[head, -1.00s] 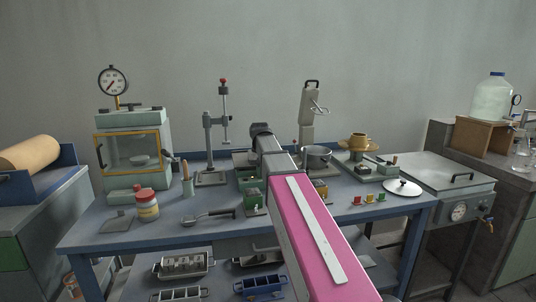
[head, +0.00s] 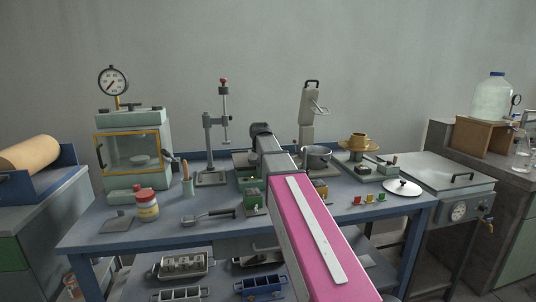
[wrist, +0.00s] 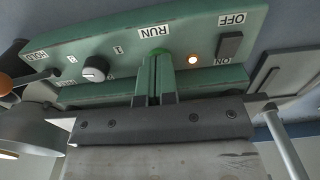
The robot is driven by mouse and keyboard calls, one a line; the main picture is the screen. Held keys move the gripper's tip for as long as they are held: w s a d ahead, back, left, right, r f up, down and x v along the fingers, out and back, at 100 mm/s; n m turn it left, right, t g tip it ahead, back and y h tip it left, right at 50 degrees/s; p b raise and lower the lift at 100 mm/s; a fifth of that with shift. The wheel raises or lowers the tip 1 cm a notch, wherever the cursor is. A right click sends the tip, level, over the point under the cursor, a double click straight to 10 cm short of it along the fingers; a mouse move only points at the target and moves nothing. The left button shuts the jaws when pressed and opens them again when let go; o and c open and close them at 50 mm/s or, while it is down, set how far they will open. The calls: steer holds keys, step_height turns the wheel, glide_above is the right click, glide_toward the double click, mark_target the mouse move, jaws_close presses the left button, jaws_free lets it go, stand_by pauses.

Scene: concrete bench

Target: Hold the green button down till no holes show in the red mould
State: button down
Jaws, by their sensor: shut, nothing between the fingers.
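In the wrist view my gripper (wrist: 158,60) is shut, with its two fingers side by side. Its tips are at the green button (wrist: 160,51) below the RUN label on a green panel (wrist: 120,45). The fingers cover most of the button; I cannot tell whether it is pressed in. In the head view my pink arm hides the gripper and the button. I cannot make out the red mould or its holes in either view.
A drop press (head: 211,150), a glass-fronted oven (head: 132,150) and a grey pot (head: 317,157) stand on the blue bench (head: 160,230).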

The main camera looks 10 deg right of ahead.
steer(key=shift+r, duration=3)
steer(key=shift+r, duration=0.1)
steer(key=shift+f, duration=1.7)
